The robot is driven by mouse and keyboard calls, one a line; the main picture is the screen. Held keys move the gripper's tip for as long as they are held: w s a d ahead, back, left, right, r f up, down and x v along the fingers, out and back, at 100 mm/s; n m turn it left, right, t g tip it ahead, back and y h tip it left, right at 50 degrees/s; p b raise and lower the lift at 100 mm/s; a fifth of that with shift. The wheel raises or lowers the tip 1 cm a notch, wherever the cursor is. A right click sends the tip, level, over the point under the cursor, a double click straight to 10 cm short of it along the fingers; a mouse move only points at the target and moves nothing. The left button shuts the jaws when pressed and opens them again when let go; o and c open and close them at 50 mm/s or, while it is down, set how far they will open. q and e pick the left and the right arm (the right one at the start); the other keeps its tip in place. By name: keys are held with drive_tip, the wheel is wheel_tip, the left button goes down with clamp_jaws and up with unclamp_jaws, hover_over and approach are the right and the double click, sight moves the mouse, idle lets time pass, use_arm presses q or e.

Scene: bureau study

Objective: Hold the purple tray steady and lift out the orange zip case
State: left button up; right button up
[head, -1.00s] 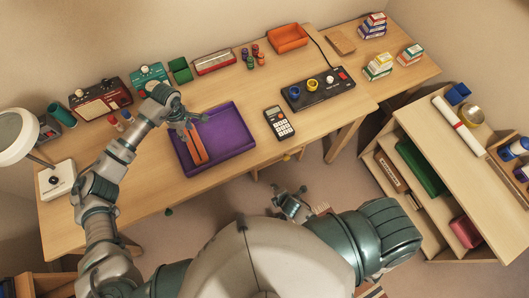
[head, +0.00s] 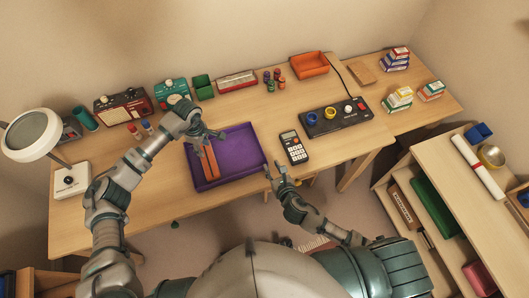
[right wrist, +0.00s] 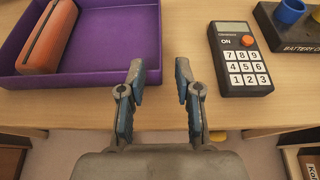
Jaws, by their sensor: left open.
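The purple tray (head: 245,158) lies on the desk; its near right corner also shows in the right wrist view (right wrist: 125,50). The orange zip case (head: 210,162) lies inside its left part, and part of it shows in the right wrist view (right wrist: 48,38). My left gripper (head: 207,142) is open over the case's far end, partly covering it; I cannot tell whether it touches. My right gripper (head: 274,173) is open and empty near the desk's front edge, just right of the tray. In the right wrist view its fingers (right wrist: 160,66) point toward the desk between tray and calculator.
A calculator (head: 293,147) lies right of the tray, and a black control box (head: 337,117) stands beyond it. Radios, small containers and an orange bin (head: 310,65) line the back. A shelf unit (head: 445,170) stands at the right.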

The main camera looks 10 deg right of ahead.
sight(262, 150)
drive_tip(key=x, duration=1.2)
drive_tip(key=shift+w+f, duration=0.15)
drive_tip(key=shift+w, duration=0.05)
clamp_jaws()
